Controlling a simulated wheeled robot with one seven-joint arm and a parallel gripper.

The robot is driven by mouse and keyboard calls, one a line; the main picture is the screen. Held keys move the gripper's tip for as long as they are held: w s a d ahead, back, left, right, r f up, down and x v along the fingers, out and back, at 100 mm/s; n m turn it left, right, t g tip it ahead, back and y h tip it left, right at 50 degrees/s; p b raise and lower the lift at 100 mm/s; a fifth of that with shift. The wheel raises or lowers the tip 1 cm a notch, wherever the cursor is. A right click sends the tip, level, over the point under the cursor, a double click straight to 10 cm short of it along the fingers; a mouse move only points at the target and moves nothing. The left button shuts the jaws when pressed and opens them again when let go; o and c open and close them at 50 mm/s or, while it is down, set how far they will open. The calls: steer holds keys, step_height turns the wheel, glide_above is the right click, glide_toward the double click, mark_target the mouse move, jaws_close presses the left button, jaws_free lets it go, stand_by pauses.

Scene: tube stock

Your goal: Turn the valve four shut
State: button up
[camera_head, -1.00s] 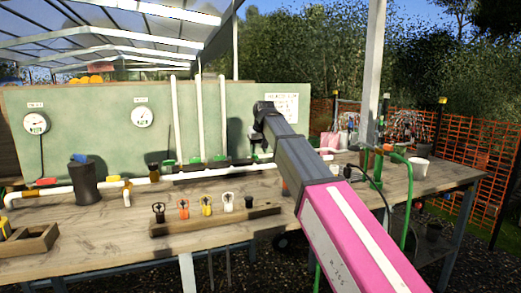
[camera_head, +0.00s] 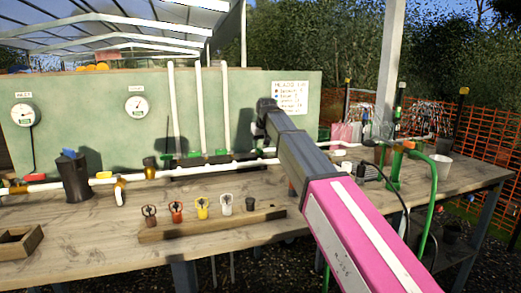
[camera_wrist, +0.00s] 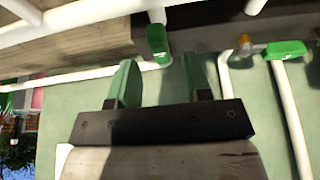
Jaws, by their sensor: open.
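In the wrist view my gripper (camera_wrist: 160,80) is open, its two green-padded fingers apart with nothing between their pads. A green valve handle (camera_wrist: 158,42) shows just beyond the fingertips, roughly in line with the gap, on a white pipe. Another green handle (camera_wrist: 285,50) is to its right, apart from the fingers. In the head view several green handles, such as one at the left upright pipe (camera_head: 169,163), line the foot of the green panel (camera_head: 80,120). My arm hides part of that row, and my fingertips are not clear there. No valve number is readable.
A wooden bench (camera_head: 90,225) carries a white pipe run, a dark pot (camera_head: 74,178) and a wooden rack (camera_head: 165,233) with several small coloured valve wheels. Gauges (camera_head: 137,107) hang on the panel. A green standpipe with a hose (camera_head: 432,200) stands at right.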

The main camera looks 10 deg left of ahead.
mark_target(259, 151)
steer(key=shift+x, duration=1.45)
jaws_close()
